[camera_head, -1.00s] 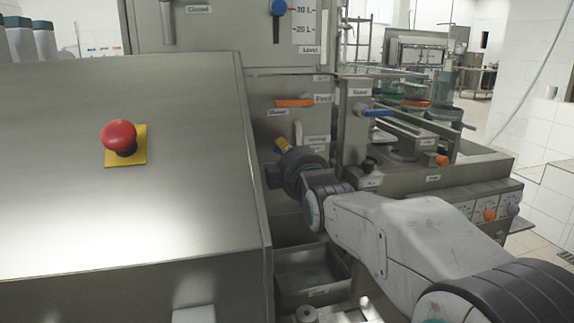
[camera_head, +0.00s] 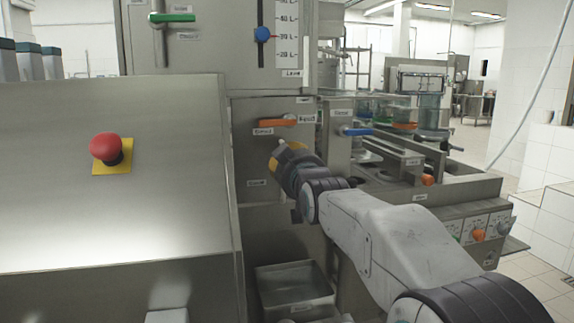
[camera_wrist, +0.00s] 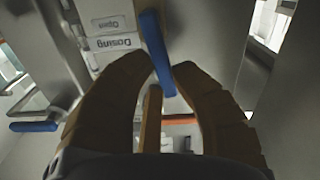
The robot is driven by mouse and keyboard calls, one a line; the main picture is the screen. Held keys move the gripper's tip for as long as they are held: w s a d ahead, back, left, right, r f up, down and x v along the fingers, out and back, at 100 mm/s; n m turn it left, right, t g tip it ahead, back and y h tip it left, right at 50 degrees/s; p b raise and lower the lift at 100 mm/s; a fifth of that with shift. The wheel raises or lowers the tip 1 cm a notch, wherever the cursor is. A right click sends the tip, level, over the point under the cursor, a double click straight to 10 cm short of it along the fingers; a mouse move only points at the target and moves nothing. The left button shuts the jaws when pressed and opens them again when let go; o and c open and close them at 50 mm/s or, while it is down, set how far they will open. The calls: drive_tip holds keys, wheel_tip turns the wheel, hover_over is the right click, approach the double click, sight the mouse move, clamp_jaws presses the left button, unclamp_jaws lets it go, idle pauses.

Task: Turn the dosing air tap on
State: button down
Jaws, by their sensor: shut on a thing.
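The dosing air tap shows in the wrist view as a blue handle (camera_wrist: 157,50) beside a "Dosing" label (camera_wrist: 114,42) and an "Open" label (camera_wrist: 108,24). My gripper (camera_head: 277,153) is at the machine's front panel, below the orange lever. In the wrist view its brown fingers (camera_wrist: 167,72) close from both sides on the lower end of the blue handle. A third finger (camera_wrist: 152,118) shows between them. In the head view my gripper hides most of the tap, so its turn cannot be read there.
An orange lever (camera_head: 278,122) lies level just above my gripper. A blue lever (camera_head: 357,131) is to the right. A green handle (camera_head: 172,17) is high on the panel. A red button (camera_head: 106,149) sits on the sloped cover at left. An open metal bin (camera_head: 294,286) is below.

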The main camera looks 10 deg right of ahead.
drive_tip(key=shift+d+r+m, duration=0.15)
drive_tip(key=shift+d+m, duration=0.25)
drive_tip(key=shift+m, duration=0.6)
drive_tip(key=shift+b, duration=0.3)
drive_tip(key=c, duration=1)
unclamp_jaws()
drive_tip(key=shift+c, duration=0.2)
drive_tip(key=s, duration=1.2)
